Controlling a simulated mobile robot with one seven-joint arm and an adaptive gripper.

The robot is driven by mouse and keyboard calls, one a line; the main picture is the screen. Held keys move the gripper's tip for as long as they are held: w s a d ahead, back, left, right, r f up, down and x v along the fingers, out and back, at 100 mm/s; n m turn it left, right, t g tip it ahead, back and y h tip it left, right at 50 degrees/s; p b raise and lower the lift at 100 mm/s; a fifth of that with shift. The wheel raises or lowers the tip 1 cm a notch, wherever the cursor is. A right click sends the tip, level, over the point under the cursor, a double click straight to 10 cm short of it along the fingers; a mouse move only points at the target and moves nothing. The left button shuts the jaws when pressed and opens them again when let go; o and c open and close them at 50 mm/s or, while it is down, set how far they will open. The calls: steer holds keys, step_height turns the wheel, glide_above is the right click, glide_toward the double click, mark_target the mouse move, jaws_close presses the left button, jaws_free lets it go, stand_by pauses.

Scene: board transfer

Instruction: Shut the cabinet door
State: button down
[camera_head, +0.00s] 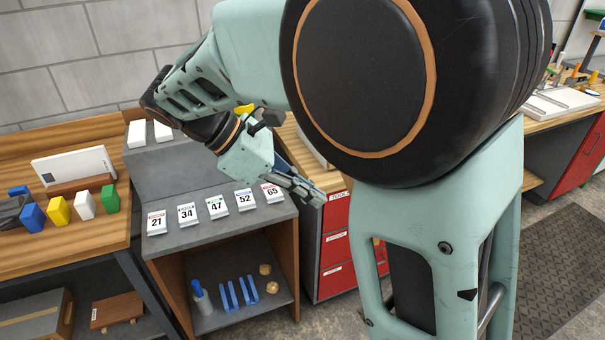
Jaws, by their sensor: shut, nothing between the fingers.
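The grey-topped cabinet (208,240) stands at the centre left with wooden sides. Its front is open and its inside shows. A brown panel (286,255) stands at the right of the opening; I cannot tell whether it is the door or the side wall. No other door panel shows clearly. My gripper (312,194) is shut and empty. In the picture it lies over the right end of the cabinet top, with its fingers pointing right. I cannot tell how high it is or whether it touches anything.
Numbered cards (217,207) stand along the cabinet top. Inside are blue strips (239,292) and a blue-topped bottle (201,296). Red drawers (336,247) stand close on the right. A wooden bench (70,245) with coloured blocks is on the left. My arm hides much of the right.

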steer(key=d+f, duration=0.3)
steer(key=d, duration=0.4)
steer(key=shift+w+d+f, duration=0.15)
steer(key=shift+d+f, duration=0.25)
